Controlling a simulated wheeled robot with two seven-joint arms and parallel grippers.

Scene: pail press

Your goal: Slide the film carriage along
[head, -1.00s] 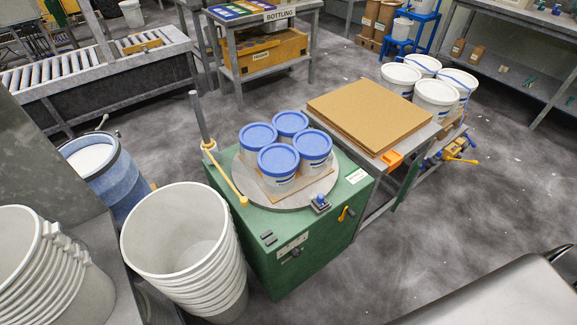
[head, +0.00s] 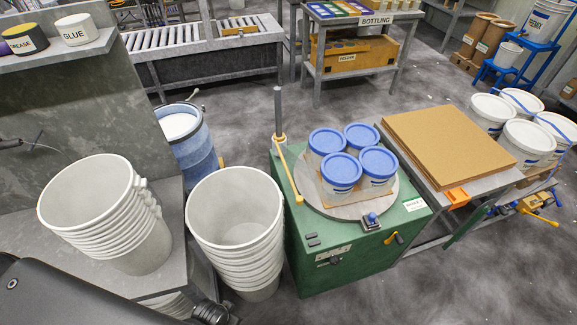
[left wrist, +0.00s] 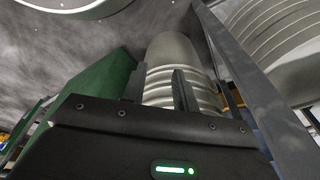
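A green machine (head: 340,255) with a round grey turntable (head: 338,207) stands right of centre in the head view. A grey mast (head: 279,110) rises at its back left corner, with a yellow collar (head: 279,139) and a yellow bar (head: 291,176) slanting down toward the turntable. I cannot tell which part is the film carriage. Several blue-lidded pails (head: 341,170) stand on the turntable. My left gripper (left wrist: 181,85) shows dark fingers in the left wrist view, in front of ribbed pale pails; their spacing is unclear. My right gripper is out of view.
Stacked white pails (head: 236,215) stand left of the machine. More nested pails (head: 95,205) sit on a grey bench (head: 178,215). A blue drum (head: 196,160) is behind. Brown sheets (head: 445,140) lie on a table at right. Open floor lies at lower right.

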